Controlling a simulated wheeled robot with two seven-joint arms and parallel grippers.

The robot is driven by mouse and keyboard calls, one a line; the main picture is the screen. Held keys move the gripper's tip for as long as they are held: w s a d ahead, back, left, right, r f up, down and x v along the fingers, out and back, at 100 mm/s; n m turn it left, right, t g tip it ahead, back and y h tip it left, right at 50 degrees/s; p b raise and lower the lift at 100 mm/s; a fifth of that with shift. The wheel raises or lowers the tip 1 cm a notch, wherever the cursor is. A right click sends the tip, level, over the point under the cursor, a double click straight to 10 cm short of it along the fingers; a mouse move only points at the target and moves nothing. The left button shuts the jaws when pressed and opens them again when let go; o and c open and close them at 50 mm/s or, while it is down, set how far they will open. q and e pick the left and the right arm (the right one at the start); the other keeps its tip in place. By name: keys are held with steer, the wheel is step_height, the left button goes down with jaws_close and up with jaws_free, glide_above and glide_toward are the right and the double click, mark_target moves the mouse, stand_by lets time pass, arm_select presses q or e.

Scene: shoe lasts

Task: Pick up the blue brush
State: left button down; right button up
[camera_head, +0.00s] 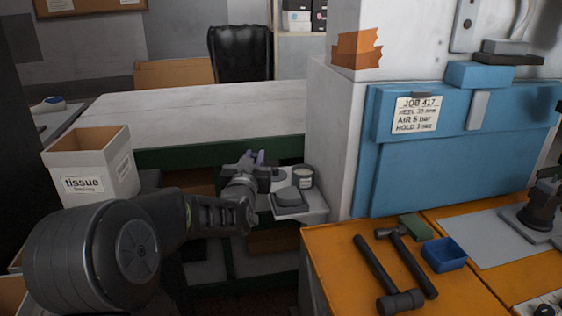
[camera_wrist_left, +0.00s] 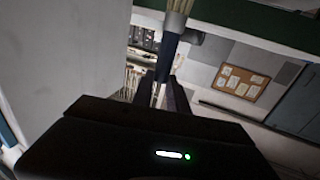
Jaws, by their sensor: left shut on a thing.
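The blue brush (camera_wrist_left: 171,42) shows at the top of the left wrist view, with a blue handle and pale bristles at the upper end. My left gripper (camera_wrist_left: 165,88) is shut on its handle. In the head view my left gripper (camera_head: 257,161) is over the small grey shelf beside the white cabinet. The brush is too small there to make out clearly. My right gripper is not in view.
The grey shelf (camera_head: 314,215) holds a labelled jar (camera_head: 303,178) and a dark grey block (camera_head: 289,197). A tissue box (camera_head: 84,160) stands at left. The orange bench (camera_head: 335,285) holds hammers (camera_head: 402,300) and a blue tray (camera_head: 444,257). The long white tabletop (camera_head: 200,115) is mostly clear.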

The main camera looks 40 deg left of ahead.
arm_select(q)
steer(key=shift+s+a, duration=0.65)
steer(key=shift+s, duration=0.25)
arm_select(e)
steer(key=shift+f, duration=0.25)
